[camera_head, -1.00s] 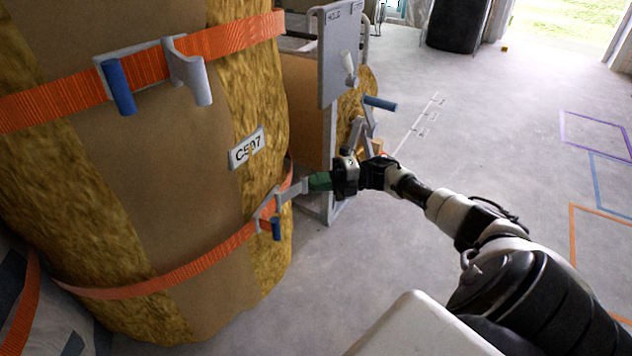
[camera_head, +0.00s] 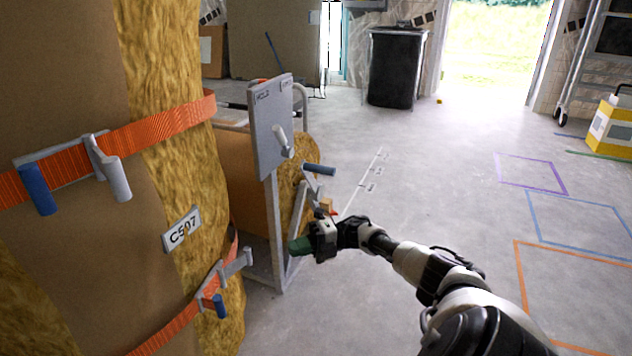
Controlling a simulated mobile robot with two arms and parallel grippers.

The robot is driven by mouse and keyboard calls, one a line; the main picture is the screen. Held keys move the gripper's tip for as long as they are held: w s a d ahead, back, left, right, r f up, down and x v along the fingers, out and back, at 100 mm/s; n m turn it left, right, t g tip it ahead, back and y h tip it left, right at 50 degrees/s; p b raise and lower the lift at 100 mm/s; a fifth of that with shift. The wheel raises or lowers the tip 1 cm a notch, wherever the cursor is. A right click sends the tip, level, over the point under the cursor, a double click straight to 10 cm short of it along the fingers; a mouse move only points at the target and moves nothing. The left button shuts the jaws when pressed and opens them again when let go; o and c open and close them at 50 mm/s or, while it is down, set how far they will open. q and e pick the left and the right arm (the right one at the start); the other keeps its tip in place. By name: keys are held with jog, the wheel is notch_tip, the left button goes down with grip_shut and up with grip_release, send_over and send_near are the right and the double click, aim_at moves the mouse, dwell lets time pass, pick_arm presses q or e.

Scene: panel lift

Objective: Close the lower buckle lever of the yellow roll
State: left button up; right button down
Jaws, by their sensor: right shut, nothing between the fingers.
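The yellow roll (camera_head: 190,130) stands at the left with two orange straps and a C507 tag (camera_head: 182,230). Its lower buckle (camera_head: 208,292) sits on the lower strap, with a blue handle (camera_head: 220,306) hanging down. The grey lower buckle lever (camera_head: 238,263) sticks out from the roll, up and to the right. My right gripper (camera_head: 298,246) has green fingertips and is shut and empty. It is to the right of the lever's end, with a visible gap. My left gripper is not in view.
The upper buckle (camera_head: 62,168) has a blue handle and a grey lever (camera_head: 113,178). A grey frame with a panel (camera_head: 270,125) stands close behind my right gripper. A black bin (camera_head: 396,68) is at the back. The floor at the right is open, with coloured outlines.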

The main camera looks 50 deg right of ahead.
jog(key=shift+w+d+v, duration=0.1)
jog(key=shift+w+v, duration=0.1)
jog(key=shift+v, duration=0.95)
jog(key=shift+w+d+v, duration=0.15)
jog(key=shift+w+v, duration=0.05)
jog(key=shift+v, duration=0.95)
